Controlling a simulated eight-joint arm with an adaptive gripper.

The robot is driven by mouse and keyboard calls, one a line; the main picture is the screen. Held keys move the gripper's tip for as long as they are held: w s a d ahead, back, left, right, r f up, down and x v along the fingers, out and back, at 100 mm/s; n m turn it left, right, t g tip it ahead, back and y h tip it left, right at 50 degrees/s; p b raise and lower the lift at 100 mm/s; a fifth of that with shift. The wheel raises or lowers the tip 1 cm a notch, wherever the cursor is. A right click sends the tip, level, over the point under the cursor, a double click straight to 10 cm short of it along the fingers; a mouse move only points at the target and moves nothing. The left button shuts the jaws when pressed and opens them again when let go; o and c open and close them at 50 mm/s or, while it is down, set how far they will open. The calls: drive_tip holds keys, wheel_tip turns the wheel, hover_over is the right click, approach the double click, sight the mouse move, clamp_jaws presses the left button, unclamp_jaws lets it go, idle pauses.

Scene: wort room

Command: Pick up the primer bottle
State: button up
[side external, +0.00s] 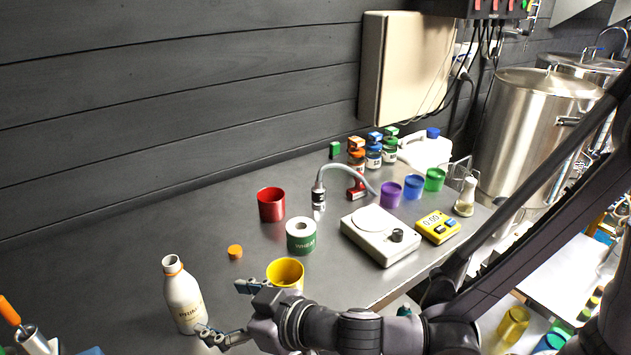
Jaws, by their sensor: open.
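The primer bottle (183,299) is white with an orange neck ring and a partly readable label. It stands upright on the grey bench at the left of the side view. My gripper (222,309) is open, its two fingers spread apart and pointing left toward the bottle. The lower finger's tip is close to the bottle's base, and I cannot tell whether it touches. The upper finger is right of the bottle, in front of a yellow cup. Nothing shows between the fingers.
The yellow cup (285,272) stands right behind my gripper. An orange cap (235,252), a green-labelled roll (301,237) and a red cup (271,204) stand farther back. A white stirrer plate (380,235) is to the right. An orange-handled tool (10,313) is at the left edge. Bench behind the bottle is clear.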

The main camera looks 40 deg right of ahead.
sight(195, 303)
drive_tip(key=x, duration=1.1)
drive_tip(key=shift+s+a+r, duration=0.15)
drive_tip(key=shift+a, duration=0.15)
drive_tip(key=c, duration=1.4)
